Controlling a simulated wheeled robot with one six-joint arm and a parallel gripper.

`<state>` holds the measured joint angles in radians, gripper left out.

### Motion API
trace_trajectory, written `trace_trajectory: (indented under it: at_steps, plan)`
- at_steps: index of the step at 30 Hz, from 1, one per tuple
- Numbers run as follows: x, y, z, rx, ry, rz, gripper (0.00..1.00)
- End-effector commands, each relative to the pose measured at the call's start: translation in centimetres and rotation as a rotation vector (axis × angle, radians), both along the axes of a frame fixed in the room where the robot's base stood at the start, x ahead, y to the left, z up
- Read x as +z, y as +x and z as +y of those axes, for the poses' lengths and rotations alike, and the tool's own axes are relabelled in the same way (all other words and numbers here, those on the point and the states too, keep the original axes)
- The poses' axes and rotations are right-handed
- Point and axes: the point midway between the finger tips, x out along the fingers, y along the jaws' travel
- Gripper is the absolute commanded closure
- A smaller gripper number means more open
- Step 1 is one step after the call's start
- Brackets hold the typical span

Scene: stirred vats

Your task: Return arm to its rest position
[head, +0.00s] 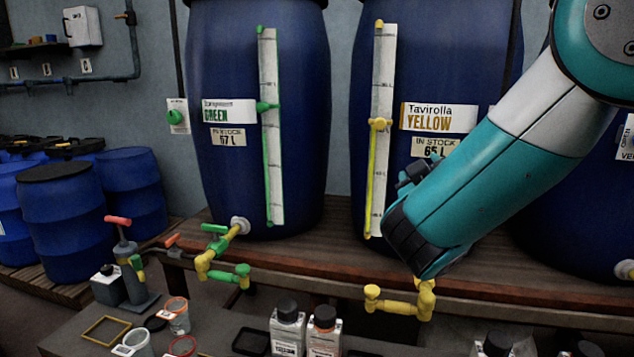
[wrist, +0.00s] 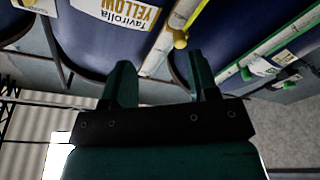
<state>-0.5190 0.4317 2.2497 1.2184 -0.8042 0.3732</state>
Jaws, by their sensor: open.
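My arm comes in from the upper right of the head view and bends down in front of the blue vat labelled Tavirolla Yellow (head: 430,65). My gripper (head: 418,172) is mostly hidden behind my wrist there, showing as a dark shape just below the yellow label. In the wrist view my gripper (wrist: 161,72) has its two teal fingers apart with nothing between them. The yellow vat (wrist: 95,45) appears upside down beyond the fingers. I cannot tell the exact gap between fingers and vat.
The green vat (head: 300,60) stands left of the yellow one. The green tap (head: 222,255) and yellow tap (head: 400,303) jut out over the front bench. Bottles (head: 288,330), cups (head: 175,315) and a black tray (head: 250,342) stand below. Blue drums (head: 62,215) are at far left.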

Motion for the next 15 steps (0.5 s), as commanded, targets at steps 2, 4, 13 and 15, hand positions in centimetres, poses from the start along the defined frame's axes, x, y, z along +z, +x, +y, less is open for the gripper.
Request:
trace_trajectory:
  at_steps: [2,4,13,15]
  plan:
    - [-1.7,-1.2,-2.5,-0.081,0.158,0.137,0.46]
    - [-4.2,-3.1,-3.4,-0.127,0.302,0.31,0.46]
    - [-10.4,-17.5,3.2,0.047,0.606,1.121,0.46]
    - [-10.3,-21.1,4.8,0.132,0.598,1.263,0.46]
